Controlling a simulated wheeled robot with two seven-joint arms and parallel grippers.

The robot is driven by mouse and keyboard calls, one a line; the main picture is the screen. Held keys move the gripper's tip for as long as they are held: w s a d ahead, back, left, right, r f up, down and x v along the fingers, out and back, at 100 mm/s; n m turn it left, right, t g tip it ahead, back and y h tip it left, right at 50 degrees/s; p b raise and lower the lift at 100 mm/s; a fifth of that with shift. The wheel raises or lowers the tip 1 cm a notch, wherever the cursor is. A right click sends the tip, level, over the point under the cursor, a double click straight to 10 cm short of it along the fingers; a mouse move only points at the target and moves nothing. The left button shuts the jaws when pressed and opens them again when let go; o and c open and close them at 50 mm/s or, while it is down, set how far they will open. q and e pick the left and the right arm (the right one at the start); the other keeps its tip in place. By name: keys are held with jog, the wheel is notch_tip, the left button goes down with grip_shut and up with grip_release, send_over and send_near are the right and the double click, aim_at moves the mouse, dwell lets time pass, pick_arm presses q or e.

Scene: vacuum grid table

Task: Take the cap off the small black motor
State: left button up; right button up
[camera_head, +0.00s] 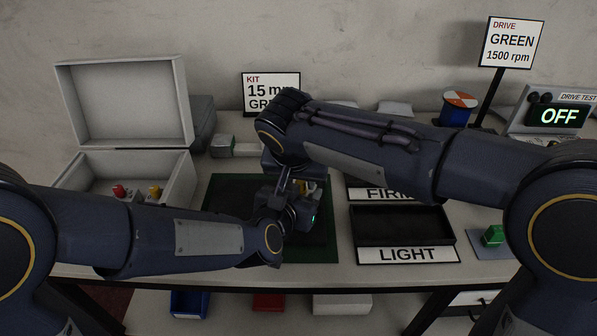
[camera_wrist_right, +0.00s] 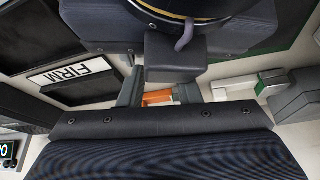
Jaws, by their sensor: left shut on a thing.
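My left gripper (camera_head: 284,209) comes in from the left over the dark green mat (camera_head: 222,205) and is shut on a dark thing, which seems to be the small black motor; arm parts largely hide it. A small green light shows at its right side. My right gripper (camera_head: 288,176) reaches down from above, close over the left gripper. A small yellow-orange piece shows beside its fingers. In the right wrist view, an orange piece (camera_wrist_right: 158,97) lies between the right fingers (camera_wrist_right: 160,92). I cannot tell whether they grip it, nor whether it is the cap.
An open white case (camera_head: 128,150) with red and yellow knobbed pieces stands at the left. The black LIGHT tray (camera_head: 403,226) lies right of the mat, with the FIRM label behind it. A green block (camera_head: 493,235) and a drive tester reading OFF (camera_head: 558,116) are at the right.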

jog(key=shift+f, duration=0.1)
grip_shut()
jog(key=shift+r, duration=0.3)
dwell(0.8)
jog(key=shift+r, duration=0.9)
jog(key=shift+r, duration=2)
pick_arm(q)
jog(key=o, duration=1.5)
jog(key=shift+c, duration=0.2)
